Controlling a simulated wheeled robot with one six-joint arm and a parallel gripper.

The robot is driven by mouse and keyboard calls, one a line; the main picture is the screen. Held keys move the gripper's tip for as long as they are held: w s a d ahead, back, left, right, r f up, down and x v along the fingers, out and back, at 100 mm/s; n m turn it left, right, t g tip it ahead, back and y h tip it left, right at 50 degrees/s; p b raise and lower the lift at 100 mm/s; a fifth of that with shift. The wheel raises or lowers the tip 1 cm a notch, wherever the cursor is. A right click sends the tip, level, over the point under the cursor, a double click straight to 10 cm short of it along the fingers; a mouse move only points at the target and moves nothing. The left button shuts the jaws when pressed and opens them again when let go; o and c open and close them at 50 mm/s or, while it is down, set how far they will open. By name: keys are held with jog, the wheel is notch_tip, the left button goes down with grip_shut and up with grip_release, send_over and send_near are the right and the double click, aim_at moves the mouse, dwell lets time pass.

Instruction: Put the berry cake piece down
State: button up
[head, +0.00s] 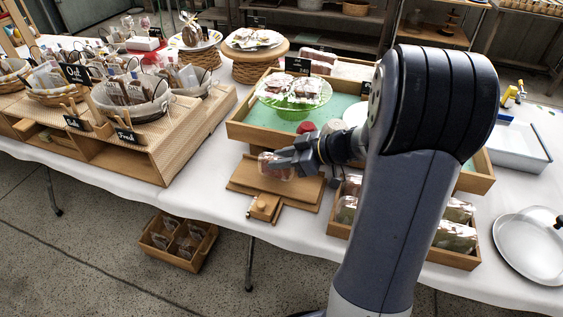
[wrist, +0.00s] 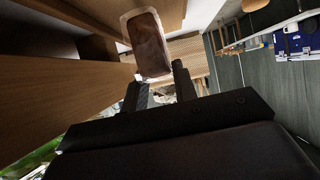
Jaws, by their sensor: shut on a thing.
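The berry cake piece (head: 274,166) is a small wrapped, reddish-brown block. My gripper (head: 283,165) is shut on it, over the wooden board (head: 245,183) at the front of the table. In the wrist view the piece (wrist: 148,45) stands out beyond the two dark fingers (wrist: 158,92). The head view does not show clearly whether its underside touches the board or hangs just above it. My fingers hide part of its right side.
A small wooden block (head: 264,208) lies at the board's front edge. Behind stands a wooden tray (head: 240,132) with a green cake stand (head: 293,97). A crate of wrapped pieces (head: 457,259) is to the right, a woven display stand (head: 150,158) to the left.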

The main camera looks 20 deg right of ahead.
jog(key=shift+f, duration=0.5)
jog(key=shift+f+b, duration=0.25)
jog(key=shift+b, duration=0.15)
jog(key=o, duration=0.7)
jog(key=shift+r, duration=0.1)
jog(key=shift+c, duration=0.2)
jog(key=shift+r+p, duration=0.25)
jog(key=shift+p, duration=0.3)
jog(key=v, duration=1.2)
jog(key=shift+f, duration=0.2)
jog(key=shift+d, duration=0.1)
